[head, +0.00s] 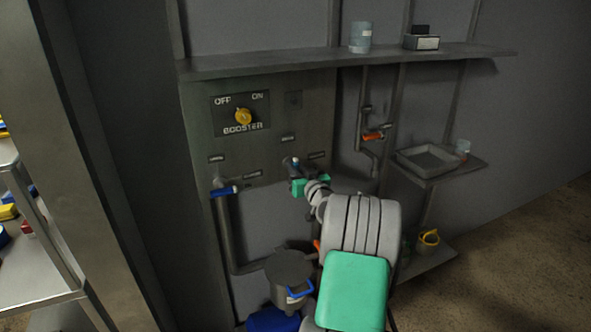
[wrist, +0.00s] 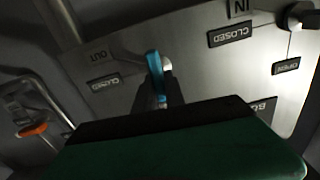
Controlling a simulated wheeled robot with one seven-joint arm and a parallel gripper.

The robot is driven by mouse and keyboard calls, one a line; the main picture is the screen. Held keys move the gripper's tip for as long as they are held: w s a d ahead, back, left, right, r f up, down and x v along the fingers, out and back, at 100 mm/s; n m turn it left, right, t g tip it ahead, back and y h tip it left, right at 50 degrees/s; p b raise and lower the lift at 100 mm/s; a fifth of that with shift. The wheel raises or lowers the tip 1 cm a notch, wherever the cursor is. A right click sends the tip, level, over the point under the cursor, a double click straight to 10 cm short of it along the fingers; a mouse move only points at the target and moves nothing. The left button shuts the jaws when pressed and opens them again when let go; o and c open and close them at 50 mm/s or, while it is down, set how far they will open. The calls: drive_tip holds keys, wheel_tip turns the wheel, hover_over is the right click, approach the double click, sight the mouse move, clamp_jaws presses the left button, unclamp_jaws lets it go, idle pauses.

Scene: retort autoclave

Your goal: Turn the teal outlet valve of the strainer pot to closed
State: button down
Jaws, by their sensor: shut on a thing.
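The teal outlet valve handle (wrist: 153,68) shows in the wrist view, rising from between my gripper's jaws beside a pale round hub. My gripper (head: 309,186) is shut on the handle at the grey wall panel; only a small blue tip of the valve (head: 295,162) shows above it in the head view. An OUT label (wrist: 98,57) and a CLOSED plate (wrist: 105,82) lie left of the handle in the wrist view, apart from it. Another plate (wrist: 263,105) is partly hidden behind my gripper.
A blue-handled valve (head: 224,191) is to the left and an orange-handled one (head: 373,136) to the right. A yellow BOOSTER knob (head: 243,116) is above. A grey pot (head: 289,268) with a blue handle stands below. A shelf (head: 340,60) overhangs the panel.

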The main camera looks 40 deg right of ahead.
drive_tip(key=m+b, duration=0.1)
drive_tip(key=m, duration=0.2)
drive_tip(key=shift+d+f+m+b, duration=0.1)
drive_tip(key=shift+d+m+b, duration=0.05)
drive_tip(key=shift+m+b, duration=0.2)
drive_tip(key=m, duration=0.4)
drive_tip(key=shift+s+d+m, duration=0.1)
drive_tip(key=shift+m, duration=0.15)
drive_tip(key=m+p, duration=0.1)
drive_tip(key=m, duration=0.4)
drive_tip(key=shift+d+f, duration=0.1)
drive_tip(key=shift+f+m+p, duration=0.2)
drive_tip(key=shift+m+p, duration=0.3)
drive_tip(key=shift+m, duration=1.5)
drive_tip(key=c, duration=1.4)
unclamp_jaws()
drive_tip(key=v, duration=0.7)
drive_tip(key=shift+s+b, duration=0.4)
drive_tip(key=shift+b, duration=0.05)
